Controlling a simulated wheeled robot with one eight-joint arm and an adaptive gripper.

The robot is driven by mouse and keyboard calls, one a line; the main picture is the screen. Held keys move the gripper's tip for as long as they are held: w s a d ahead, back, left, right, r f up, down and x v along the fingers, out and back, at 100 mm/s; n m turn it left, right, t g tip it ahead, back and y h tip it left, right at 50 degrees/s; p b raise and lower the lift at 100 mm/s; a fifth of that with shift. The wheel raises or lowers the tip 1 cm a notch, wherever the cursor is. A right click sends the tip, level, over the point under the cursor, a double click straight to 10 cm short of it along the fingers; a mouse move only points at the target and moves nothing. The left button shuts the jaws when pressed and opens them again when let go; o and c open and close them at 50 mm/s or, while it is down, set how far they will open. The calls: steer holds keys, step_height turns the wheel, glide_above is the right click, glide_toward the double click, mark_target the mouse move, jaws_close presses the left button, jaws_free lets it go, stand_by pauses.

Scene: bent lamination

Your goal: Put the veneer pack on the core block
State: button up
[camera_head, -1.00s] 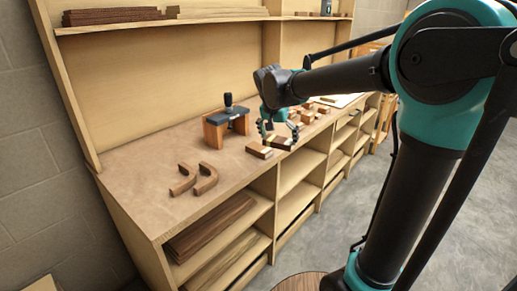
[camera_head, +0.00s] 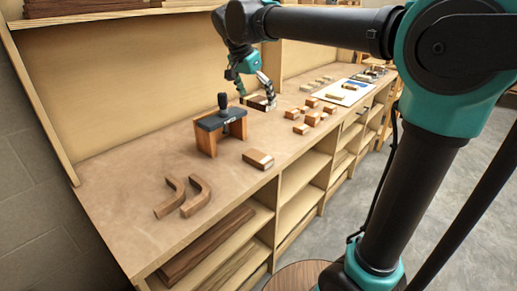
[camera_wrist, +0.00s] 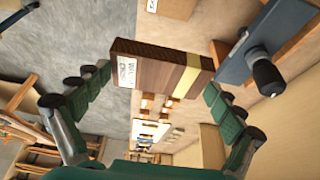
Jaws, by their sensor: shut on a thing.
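The veneer pack (camera_wrist: 150,66) is a dark brown layered block with a pale yellow band and a white label. My gripper (camera_head: 254,88) is shut on it, with a finger at each end in the wrist view (camera_wrist: 158,84). In the head view the pack (camera_head: 258,102) hangs near the bench top, right of the press; the gap below is unclear. A separate wooden block (camera_head: 258,159) with a pale face lies at the bench's front edge. I cannot tell for sure whether it is the core block.
A press (camera_head: 221,125) with wooden legs, dark top and knob stands left of my gripper. Several small blocks (camera_head: 312,117) and a white sheet (camera_head: 342,92) lie to the right. The bench (camera_head: 130,180) is clear at left.

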glide_above(259, 155)
steer(key=f, duration=1.5)
steer(key=shift+s+a, duration=0.4)
steer(key=shift+f, duration=2.5)
steer(key=o, duration=0.8)
steer(key=shift+f, duration=0.1)
steer(key=shift+o, duration=0.2)
